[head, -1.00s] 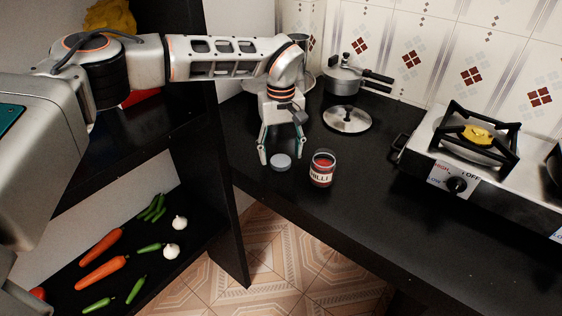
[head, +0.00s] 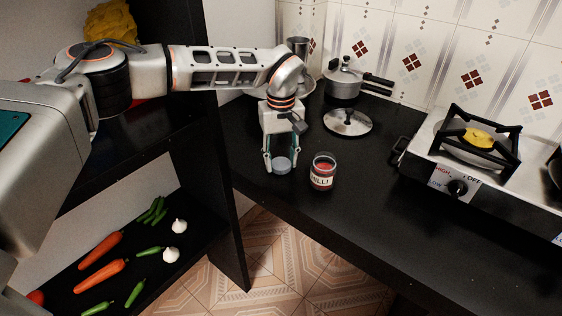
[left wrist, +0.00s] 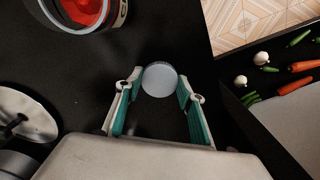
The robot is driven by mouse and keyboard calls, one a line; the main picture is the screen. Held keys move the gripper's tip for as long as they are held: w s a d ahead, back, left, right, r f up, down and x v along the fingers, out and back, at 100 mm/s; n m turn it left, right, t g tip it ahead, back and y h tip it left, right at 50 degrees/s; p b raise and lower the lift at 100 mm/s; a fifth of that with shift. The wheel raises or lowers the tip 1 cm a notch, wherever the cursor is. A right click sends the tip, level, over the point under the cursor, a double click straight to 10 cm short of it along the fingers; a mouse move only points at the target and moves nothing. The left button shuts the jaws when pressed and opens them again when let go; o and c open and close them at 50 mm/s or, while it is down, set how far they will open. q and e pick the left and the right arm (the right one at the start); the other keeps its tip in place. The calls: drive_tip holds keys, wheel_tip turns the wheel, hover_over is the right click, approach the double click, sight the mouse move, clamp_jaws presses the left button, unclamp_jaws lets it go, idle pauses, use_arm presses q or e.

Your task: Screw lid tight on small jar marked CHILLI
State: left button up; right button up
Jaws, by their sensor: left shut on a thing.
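The small jar marked CHILLI (head: 322,172) stands upright and open on the black counter, with red contents showing. It also shows at the upper left of the left wrist view (left wrist: 88,12). The round grey lid (head: 281,166) is just left of the jar, apart from it. My left gripper (head: 281,164) points down and is shut on the lid. In the left wrist view the lid (left wrist: 160,79) sits between the fingertips of my left gripper (left wrist: 161,82). I cannot tell whether the lid still touches the counter. My right gripper is not in view.
A loose pot lid (head: 348,122) and a pressure cooker (head: 344,83) stand behind the jar. A gas stove (head: 470,170) is at the right. A lower shelf with carrots (head: 100,250), green chillies and garlic is at the left. The counter right of the jar is clear.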

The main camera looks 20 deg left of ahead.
sight(281, 164)
use_arm(q)
wheel_tip(281, 164, up, 20)
drive_tip(key=p, duration=0.2)
idle(0.4)
